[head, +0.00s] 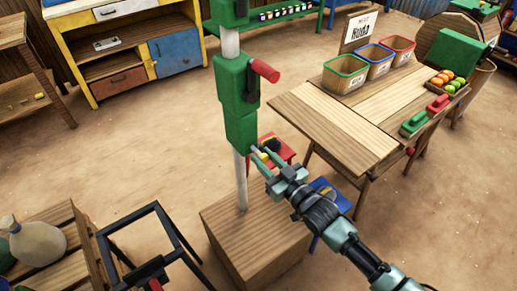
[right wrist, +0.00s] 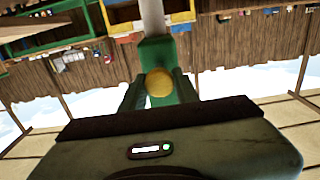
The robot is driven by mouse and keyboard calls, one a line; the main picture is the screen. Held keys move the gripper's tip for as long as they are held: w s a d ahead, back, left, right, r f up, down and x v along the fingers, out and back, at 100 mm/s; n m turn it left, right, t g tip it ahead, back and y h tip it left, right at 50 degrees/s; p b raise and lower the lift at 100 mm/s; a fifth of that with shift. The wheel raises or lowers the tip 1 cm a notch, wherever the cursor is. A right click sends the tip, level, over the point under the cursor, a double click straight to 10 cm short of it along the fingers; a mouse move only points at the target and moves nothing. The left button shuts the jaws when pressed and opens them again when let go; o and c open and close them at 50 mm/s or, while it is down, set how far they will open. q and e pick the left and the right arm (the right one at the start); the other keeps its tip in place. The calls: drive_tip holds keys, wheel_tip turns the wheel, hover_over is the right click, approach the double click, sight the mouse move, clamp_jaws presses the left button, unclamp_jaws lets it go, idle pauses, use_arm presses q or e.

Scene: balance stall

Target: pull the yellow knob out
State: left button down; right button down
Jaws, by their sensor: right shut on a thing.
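The yellow knob (right wrist: 159,82) sits between the two fingers of my right gripper (right wrist: 158,90) in the right wrist view, in front of the green block (right wrist: 155,52). In the head view the knob (head: 263,156) is small and partly hidden by the fingers of my right gripper (head: 260,159), which is shut on it. The green block (head: 240,125) is on a pale upright post (head: 241,180), and the fingertips are close to its lower end. My left gripper is not in view.
A red handle (head: 264,71) sticks out of the green block above my gripper. The post stands on a wooden box (head: 255,235). A wooden table (head: 330,125) with coloured bins is at right. A dark metal frame (head: 150,245) stands at lower left.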

drive_tip(key=shift+f, duration=0.15)
drive_tip(key=c, duration=1.1)
unclamp_jaws()
drive_tip(key=shift+s, duration=0.1)
drive_tip(key=shift+d, duration=0.15)
drive_tip(key=shift+s, duration=0.1)
drive_tip(key=v, duration=0.7)
drive_tip(key=shift+s+d+b, duration=0.25)
drive_tip(key=shift+b, duration=0.05)
